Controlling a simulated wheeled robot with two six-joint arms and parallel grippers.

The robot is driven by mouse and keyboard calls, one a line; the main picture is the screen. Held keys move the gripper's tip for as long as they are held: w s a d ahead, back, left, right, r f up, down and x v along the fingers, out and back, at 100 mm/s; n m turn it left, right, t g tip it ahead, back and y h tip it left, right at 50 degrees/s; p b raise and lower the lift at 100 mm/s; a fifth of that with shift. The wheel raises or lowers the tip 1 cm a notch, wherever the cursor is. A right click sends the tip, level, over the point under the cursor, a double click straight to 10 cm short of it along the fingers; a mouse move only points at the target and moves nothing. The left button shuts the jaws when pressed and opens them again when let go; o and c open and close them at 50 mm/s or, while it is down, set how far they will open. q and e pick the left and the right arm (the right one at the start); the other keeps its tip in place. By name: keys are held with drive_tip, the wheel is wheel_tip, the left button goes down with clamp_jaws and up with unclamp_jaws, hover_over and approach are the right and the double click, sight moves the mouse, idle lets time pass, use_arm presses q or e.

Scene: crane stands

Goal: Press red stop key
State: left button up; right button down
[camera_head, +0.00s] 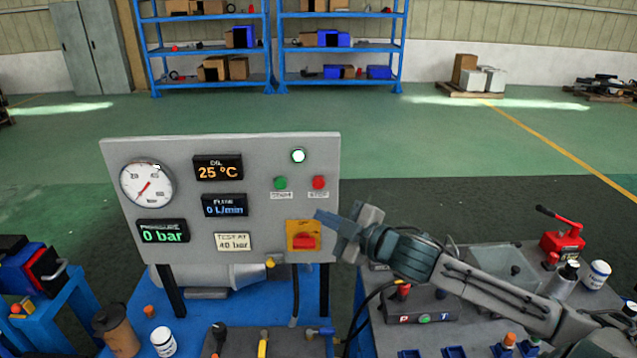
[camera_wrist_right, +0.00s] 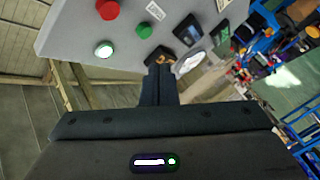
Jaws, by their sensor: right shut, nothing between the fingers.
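The red round key (camera_head: 319,182) sits on the upright grey panel (camera_head: 262,150), right of a green key (camera_head: 280,183) and below a lit white lamp (camera_head: 298,156). In the right wrist view the red key (camera_wrist_right: 107,9) is at the upper left, beside the green key (camera_wrist_right: 143,30); the shut fingertips (camera_wrist_right: 160,70) point toward the panel. My left gripper is out of view.
The panel carries a gauge (camera_head: 147,185) and several displays. The blue table (camera_head: 200,316) holds a brown canister (camera_head: 116,332) and a white jar (camera_head: 163,342). A red-handled pump (camera_head: 562,241) stands right.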

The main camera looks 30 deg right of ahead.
drive_tip(key=shift+w+r, duration=0.1)
idle(0.3)
drive_tip(key=b, duration=0.3)
approach(313, 185)
drive_tip(key=w+a, duration=0.3)
drive_tip(key=shift+w+d+f, duration=0.15)
drive_tip(key=shift+w, duration=0.3)
drive_tip(key=shift+w+d+f, duration=0.15)
drive_tip(key=shift+w, duration=0.3)
drive_tip(key=shift+w+d, duration=0.1)
idle(1.1)
drive_tip(key=shift+w+d, duration=0.1)
drive_tip(key=shift+w, duration=0.15)
drive_tip(key=shift+w+d, duration=0.25)
drive_tip(key=shift+w, duration=0.15)
idle(0.7)
drive_tip(key=shift+s, duration=0.15)
drive_tip(key=shift+s+a, duration=0.45)
drive_tip(key=shift+s, duration=0.2)
